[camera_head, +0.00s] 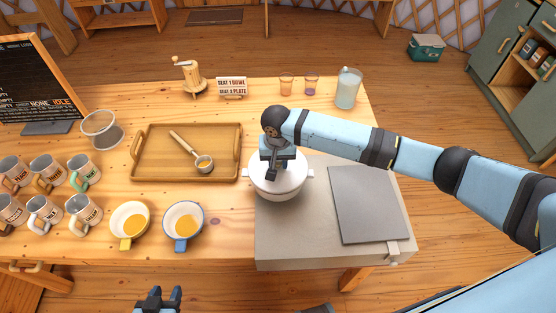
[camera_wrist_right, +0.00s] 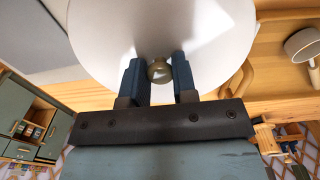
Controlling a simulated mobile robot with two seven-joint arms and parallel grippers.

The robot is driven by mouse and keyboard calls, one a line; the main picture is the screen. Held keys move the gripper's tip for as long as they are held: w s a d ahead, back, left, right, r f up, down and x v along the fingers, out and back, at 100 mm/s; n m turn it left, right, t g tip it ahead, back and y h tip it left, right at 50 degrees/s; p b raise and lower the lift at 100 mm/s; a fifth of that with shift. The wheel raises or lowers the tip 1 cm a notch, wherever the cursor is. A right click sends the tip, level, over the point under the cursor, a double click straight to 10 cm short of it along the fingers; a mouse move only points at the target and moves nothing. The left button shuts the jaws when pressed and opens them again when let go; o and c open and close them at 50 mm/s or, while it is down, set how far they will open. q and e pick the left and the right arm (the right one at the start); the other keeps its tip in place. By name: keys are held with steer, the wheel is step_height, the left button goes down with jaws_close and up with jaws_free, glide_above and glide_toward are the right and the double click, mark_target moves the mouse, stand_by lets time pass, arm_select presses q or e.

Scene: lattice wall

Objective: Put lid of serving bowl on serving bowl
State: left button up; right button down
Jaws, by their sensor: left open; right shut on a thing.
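The white serving bowl (camera_head: 279,197) with two side handles stands on the grey slab at the right part of the table. Its round white lid (camera_head: 296,177) is over the bowl's mouth in the head view; I cannot tell whether it rests on the rim or is slightly above it. My right gripper (camera_head: 272,174) is above the lid, shut on its round knob. In the right wrist view the lid (camera_wrist_right: 160,25) is a broad white disc, with the brass-coloured knob (camera_wrist_right: 160,71) between the fingers. My left gripper (camera_head: 160,298) is open and empty at the bottom edge.
Two bowls of soup (camera_head: 130,238) and several mugs (camera_head: 83,207) stand further left. A grey board (camera_head: 368,205) lies right of the bowl. A glass jar (camera_head: 348,90) stands behind.

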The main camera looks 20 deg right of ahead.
steer(key=shift+f, duration=0.1)
steer(key=shift+f, duration=0.5)
steer(key=c, duration=0.9)
jaws_free()
steer(key=shift+r, duration=0.1)
